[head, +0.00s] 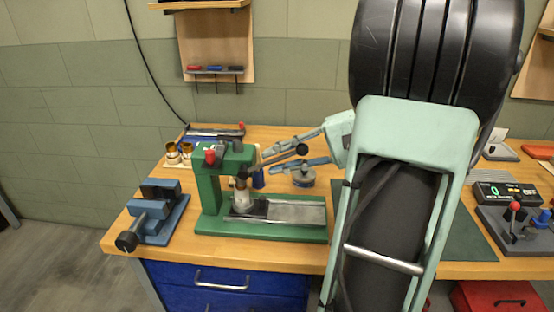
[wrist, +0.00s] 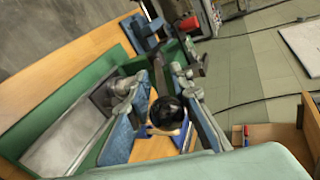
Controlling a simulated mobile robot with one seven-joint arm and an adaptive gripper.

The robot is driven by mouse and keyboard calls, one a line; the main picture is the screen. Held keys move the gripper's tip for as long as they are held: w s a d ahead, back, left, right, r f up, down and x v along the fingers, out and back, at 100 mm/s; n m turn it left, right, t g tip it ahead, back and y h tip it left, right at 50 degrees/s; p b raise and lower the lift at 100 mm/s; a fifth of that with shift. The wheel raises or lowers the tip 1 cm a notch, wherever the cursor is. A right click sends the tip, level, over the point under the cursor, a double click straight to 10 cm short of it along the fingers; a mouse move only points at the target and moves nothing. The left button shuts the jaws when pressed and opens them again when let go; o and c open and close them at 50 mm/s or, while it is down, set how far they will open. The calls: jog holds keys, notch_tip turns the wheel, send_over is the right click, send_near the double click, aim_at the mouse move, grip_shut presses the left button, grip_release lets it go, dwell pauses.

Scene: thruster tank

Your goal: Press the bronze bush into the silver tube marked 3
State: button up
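The green press (head: 210,190) stands on the bench, with a lever ending in a black ball knob (head: 302,149). A pale silver tube (head: 242,198) stands upright under its ram; no mark on it can be read. I cannot make out a bronze bush at the tube's top. My gripper (head: 272,160) is open beside the press, its fingers on either side of the lever. In the wrist view the knob (wrist: 167,113) sits between the open fingers (wrist: 153,88), and no firm grip shows. Two pale cylinders with bronze-coloured tops (head: 179,152) stand at the back left.
A blue-grey vise (head: 160,212) is left of the press. A display (head: 495,192) and a lever box (head: 520,230) are at the right. My arm hides the bench's middle right.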

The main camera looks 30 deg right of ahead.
jog(key=shift+s+d, duration=0.15)
jog(key=shift+d, duration=0.15)
jog(key=v, duration=1.2)
